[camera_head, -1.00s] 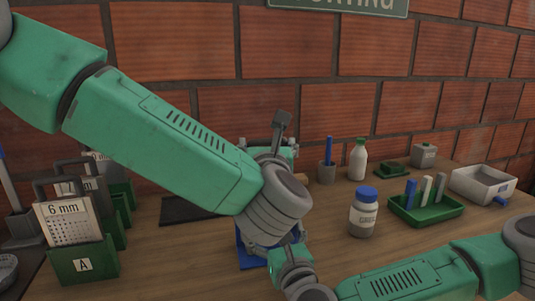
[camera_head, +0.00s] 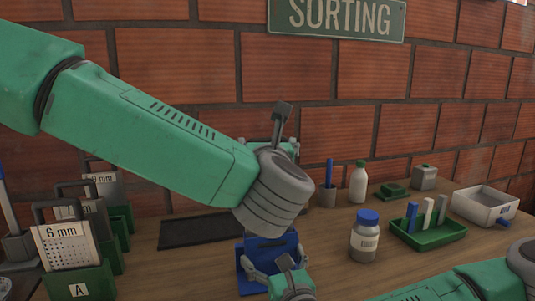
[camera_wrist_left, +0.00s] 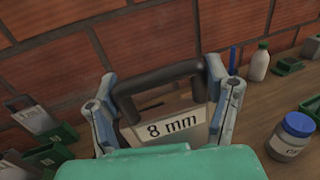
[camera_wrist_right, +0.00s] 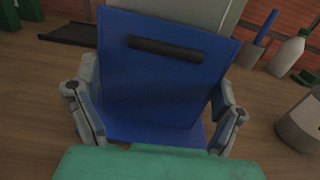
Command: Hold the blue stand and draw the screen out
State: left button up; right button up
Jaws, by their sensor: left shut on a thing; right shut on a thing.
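The blue stand (camera_head: 247,271) is on the table below my left wrist in the head view. My left gripper (camera_wrist_left: 165,95) is shut on the dark handle of the screen, whose label (camera_wrist_left: 170,128) reads 8 mm. The screen's pale grey panel (camera_wrist_right: 205,12) shows above and behind the stand. Whether its lower edge is still inside the stand is hidden.
Green holders with labelled screens (camera_head: 68,250) stand at the left. To the right are a blue-capped jar (camera_head: 365,237), a white bottle (camera_head: 358,184), a green tray (camera_head: 430,236) and a white box (camera_head: 485,207). A brick wall closes the back.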

pick_arm(q)
jog(key=shift+r, duration=2.6)
pick_arm(e)
jog(key=shift+f, duration=0.1)
jog(key=o, duration=1)
jog(key=v, duration=1.2)
jog(key=shift+d, duration=0.1)
jog(key=shift+w, duration=0.1)
